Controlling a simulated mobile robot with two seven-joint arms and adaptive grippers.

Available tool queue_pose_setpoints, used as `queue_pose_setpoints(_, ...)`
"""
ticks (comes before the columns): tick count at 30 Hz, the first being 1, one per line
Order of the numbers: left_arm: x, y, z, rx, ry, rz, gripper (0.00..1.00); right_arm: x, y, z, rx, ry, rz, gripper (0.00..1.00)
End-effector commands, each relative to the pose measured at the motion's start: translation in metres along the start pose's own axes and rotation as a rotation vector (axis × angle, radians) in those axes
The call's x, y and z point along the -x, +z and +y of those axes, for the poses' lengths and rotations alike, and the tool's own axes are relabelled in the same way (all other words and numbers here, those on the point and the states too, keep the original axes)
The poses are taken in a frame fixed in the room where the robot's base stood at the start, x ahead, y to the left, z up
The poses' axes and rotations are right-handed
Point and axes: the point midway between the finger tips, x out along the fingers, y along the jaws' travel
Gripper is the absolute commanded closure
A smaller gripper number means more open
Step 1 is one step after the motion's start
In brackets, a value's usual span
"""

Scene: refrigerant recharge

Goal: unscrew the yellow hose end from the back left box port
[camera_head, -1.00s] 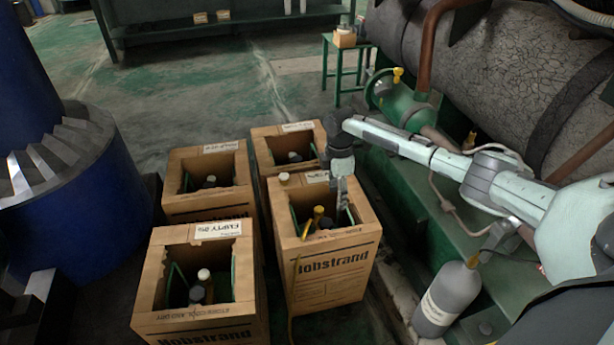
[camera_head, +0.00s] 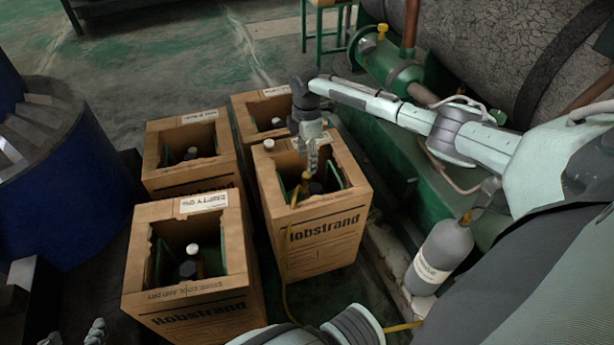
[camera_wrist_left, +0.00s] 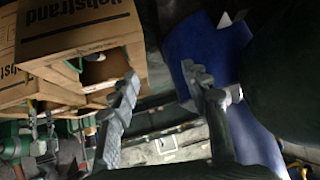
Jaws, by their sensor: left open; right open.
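The yellow hose end (camera_head: 305,181) shows inside the front right box (camera_head: 330,238) in the head view. A thin yellow hose (camera_head: 285,270) hangs from it over the box's front. The port under it is hidden. My right gripper (camera_head: 311,166) points down into this box, open, right at the hose end; I cannot tell whether the fingers touch it.
The front left box (camera_head: 190,292) and back right box (camera_head: 243,118) stand close by. A small white cap (camera_head: 269,144) rests on the front right box's rim. A grey cylinder (camera_head: 440,258) stands to the right by green machinery. A blue drum (camera_head: 65,190) stands left.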

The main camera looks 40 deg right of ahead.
Motion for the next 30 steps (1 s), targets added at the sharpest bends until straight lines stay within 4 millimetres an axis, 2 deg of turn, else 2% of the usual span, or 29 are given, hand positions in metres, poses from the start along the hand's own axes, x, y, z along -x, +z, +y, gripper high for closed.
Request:
queue_pose_setpoints(14,0.003,-0.064,0.032,0.011,0.068,0.302,0.52,-0.014,0.0,0.0,0.0,0.0,0.0,0.51)
queue_pose_setpoints(30,0.037,-0.133,0.063,0.049,0.146,0.662,0.52,-0.029,0.0,0.0,0.0,0.0,0.0,0.51)
